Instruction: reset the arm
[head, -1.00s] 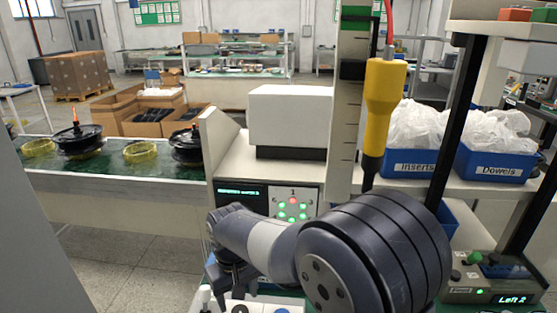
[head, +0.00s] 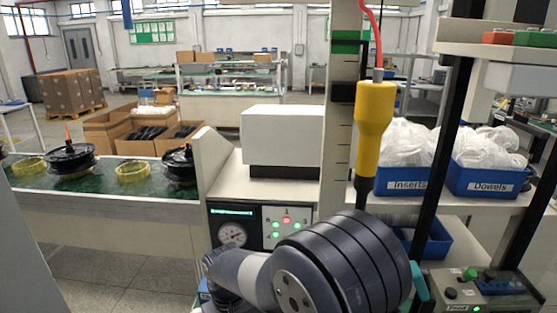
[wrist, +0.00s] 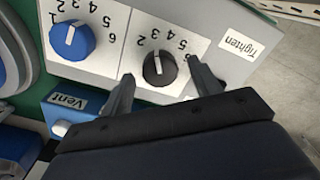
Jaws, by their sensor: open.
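My gripper (wrist: 160,69) is open in the wrist view, with its two dark fingers apart. A black knob (wrist: 160,68) on a white numbered panel shows between the fingertips; I cannot tell whether they touch it. A blue knob (wrist: 72,40) sits to its left, and a "Tighten" label (wrist: 240,44) to its right. In the head view my arm's dark, rounded joint fills the bottom middle, and my gripper is hidden or out of frame there.
A gauge (head: 232,234) and a lit panel (head: 286,228) stand behind my arm. A yellow tool (head: 374,118) hangs on a red cable above it. Blue bins for inserts (head: 402,181) and dowels (head: 486,183) sit at right. A conveyor (head: 103,197) carries dark hubs at left.

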